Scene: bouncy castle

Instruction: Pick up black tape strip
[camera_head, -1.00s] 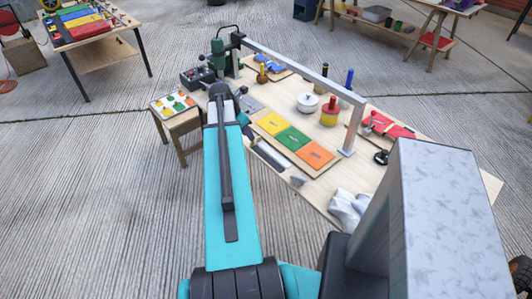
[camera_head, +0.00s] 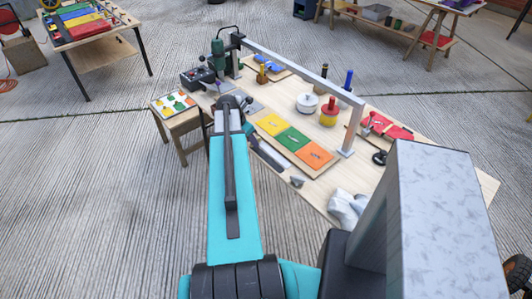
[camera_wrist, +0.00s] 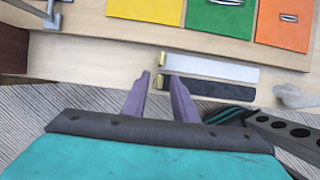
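The black tape strip (camera_wrist: 215,89) lies near the front edge of the wooden table in the wrist view, with a yellowish piece at its left end. A pale grey strip (camera_wrist: 212,68) lies parallel just behind it. My gripper (camera_wrist: 161,84) is open and empty, with its two purple fingers apart. The strip's left end shows between the fingertips, and the right finger overlaps part of it in the picture. I cannot tell the height between them. In the head view the black strip (camera_head: 268,156) shows right of my arm, and my fingers are hidden.
A board with yellow, green (camera_head: 292,139) and orange panels lies just behind the strips. A grey metal frame (camera_head: 300,65) spans the table. A crumpled whitish object (camera_head: 346,207) and a small grey piece (camera_head: 297,181) lie to the right. A small stool (camera_head: 177,112) stands left.

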